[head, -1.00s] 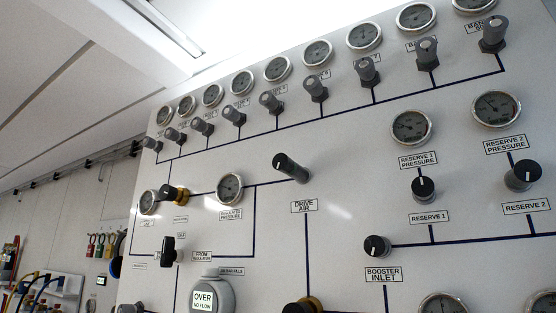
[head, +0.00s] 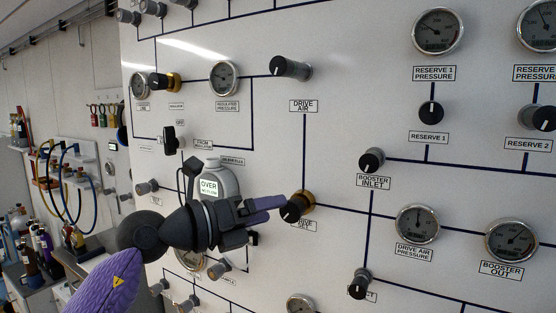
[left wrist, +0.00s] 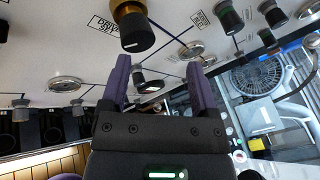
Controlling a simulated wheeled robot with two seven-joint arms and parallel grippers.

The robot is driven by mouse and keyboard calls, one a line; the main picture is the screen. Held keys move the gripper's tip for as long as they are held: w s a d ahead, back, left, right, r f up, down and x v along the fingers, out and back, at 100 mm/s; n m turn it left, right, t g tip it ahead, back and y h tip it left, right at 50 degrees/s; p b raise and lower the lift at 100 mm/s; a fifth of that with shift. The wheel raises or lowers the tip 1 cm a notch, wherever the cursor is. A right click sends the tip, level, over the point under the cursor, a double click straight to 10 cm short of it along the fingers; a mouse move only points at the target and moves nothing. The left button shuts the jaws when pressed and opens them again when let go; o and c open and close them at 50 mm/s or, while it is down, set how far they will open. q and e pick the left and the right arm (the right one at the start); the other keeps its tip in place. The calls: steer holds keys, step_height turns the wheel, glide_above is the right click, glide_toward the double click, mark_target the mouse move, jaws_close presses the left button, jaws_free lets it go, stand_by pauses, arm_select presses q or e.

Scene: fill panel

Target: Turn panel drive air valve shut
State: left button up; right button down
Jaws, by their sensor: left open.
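My left gripper (head: 268,214), with purple fingers, is open in front of the panel, well below that valve. Its fingertips are close to a black knob with a brass collar (head: 298,206); I cannot tell whether they touch it. In the left wrist view a brass-collared knob (left wrist: 135,28) shows beyond the open fingers (left wrist: 158,68). My right gripper is not in view.
The booster inlet knob (head: 371,160) and drive air pressure gauge (head: 417,224) are to the right. The regulator pressure gauge (head: 224,78) is left of the drive air valve.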

arm_select(q)
steer(key=s+r+m+t+y+p, duration=0.2)
steer(key=s+r+m, duration=0.15)
steer(key=r, duration=0.95)
steer(key=m+t+y+p, duration=0.1)
steer(key=t+y+p, duration=0.1)
steer(key=t+y, duration=0.15)
glide_toward(278, 68)
steer(key=p+x, duration=0.4)
steer(key=x, duration=0.5)
steer(key=shift+w+r, duration=0.15)
steer(key=shift+r, duration=0.05)
steer(key=shift+w+d+f+p, duration=0.2)
steer(key=shift+w+d+p, duration=0.05)
steer(key=shift+w+p, duration=0.1)
jaws_close()
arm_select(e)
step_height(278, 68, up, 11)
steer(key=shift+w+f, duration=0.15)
